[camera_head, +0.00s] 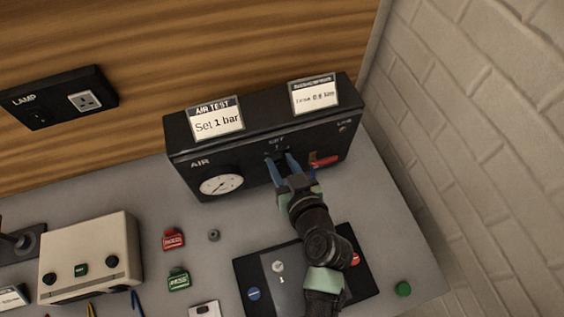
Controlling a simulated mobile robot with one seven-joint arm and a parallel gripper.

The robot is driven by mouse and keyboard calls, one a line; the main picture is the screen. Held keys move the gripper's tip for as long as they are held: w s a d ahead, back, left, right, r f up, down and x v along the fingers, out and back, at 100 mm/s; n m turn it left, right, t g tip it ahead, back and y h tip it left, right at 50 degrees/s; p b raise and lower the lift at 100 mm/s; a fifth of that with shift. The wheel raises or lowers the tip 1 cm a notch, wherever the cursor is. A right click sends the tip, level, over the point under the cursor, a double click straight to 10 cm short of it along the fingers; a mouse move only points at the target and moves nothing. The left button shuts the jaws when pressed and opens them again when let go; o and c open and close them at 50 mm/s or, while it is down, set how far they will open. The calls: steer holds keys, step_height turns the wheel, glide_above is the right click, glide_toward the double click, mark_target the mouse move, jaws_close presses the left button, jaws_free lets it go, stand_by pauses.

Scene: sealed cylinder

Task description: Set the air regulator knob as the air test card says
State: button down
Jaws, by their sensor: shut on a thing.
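The black air unit (262,135) stands at the back of the bench against the wooden wall. The air test card (217,121) on its top left reads "Set 1 bar". A round white gauge (221,185) sits on its front under the word AIR. My gripper (280,160) reaches the front of the unit below the SET mark, its blue fingers shut on the regulator knob (277,155). The knob is mostly hidden by the fingers, and its setting cannot be read. The gauge needle is too small to read.
A red lever (324,161) sits just right of my gripper. A second card (314,95) stands on the unit's top right. A black panel (245,268) lies under my arm. Red (174,239) and green (178,279) tags and a cream box (90,255) are to the left.

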steer(key=shift+d+f+m+y+b, duration=0.2)
steer(key=shift+m+y+b, duration=0.3)
steer(key=shift+m+b, duration=0.45)
steer(key=m+y+b, duration=0.1)
steer(key=m+b, duration=0.1)
steer(key=shift+w+g+y+b, duration=0.1)
steer(key=shift+g+y+b, duration=0.2)
steer(key=shift+y+b, duration=0.1)
steer(key=m+y+b, duration=0.2)
steer(key=m+b, duration=0.1)
steer(key=m, duration=0.1)
steer(key=shift+d+f, duration=0.1)
steer(key=shift+d, duration=0.05)
steer(key=shift+m, duration=0.25)
steer(key=c, duration=0.5)
jaws_free()
